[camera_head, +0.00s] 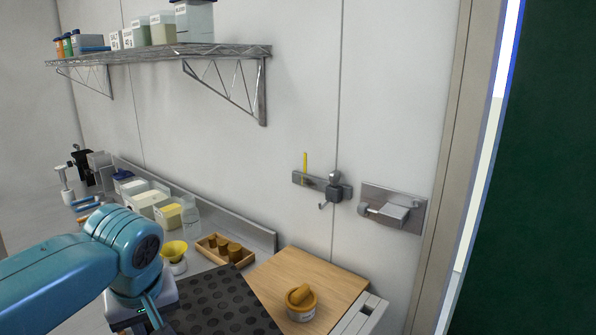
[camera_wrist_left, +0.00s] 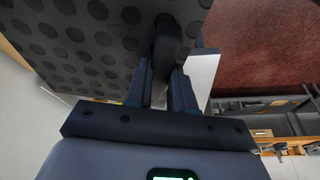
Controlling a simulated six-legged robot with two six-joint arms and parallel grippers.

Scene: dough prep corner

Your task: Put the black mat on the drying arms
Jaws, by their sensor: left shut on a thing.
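The black mat (camera_head: 222,304), with round dots on its face, is at the bottom of the head view, in front of the counter. My left gripper (camera_head: 155,312), on the teal arm, is at its left edge. In the left wrist view the fingers (camera_wrist_left: 168,85) are shut on a dark part at the edge of the mat (camera_wrist_left: 85,45). Whether the mat touches the counter is hidden. My right gripper is out of view. I cannot tell which fitting is the drying arms; a wall plate with a bracket (camera_head: 392,208) and a hooked rail (camera_head: 322,188) are on the wall.
A wooden board (camera_head: 335,285) with a tub (camera_head: 301,302) lies right of the mat. A wooden tray (camera_head: 225,249), a yellow-topped bowl (camera_head: 174,255) and food containers (camera_head: 147,201) stand behind it. A wire shelf (camera_head: 170,52) hangs above. Wall space between is clear.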

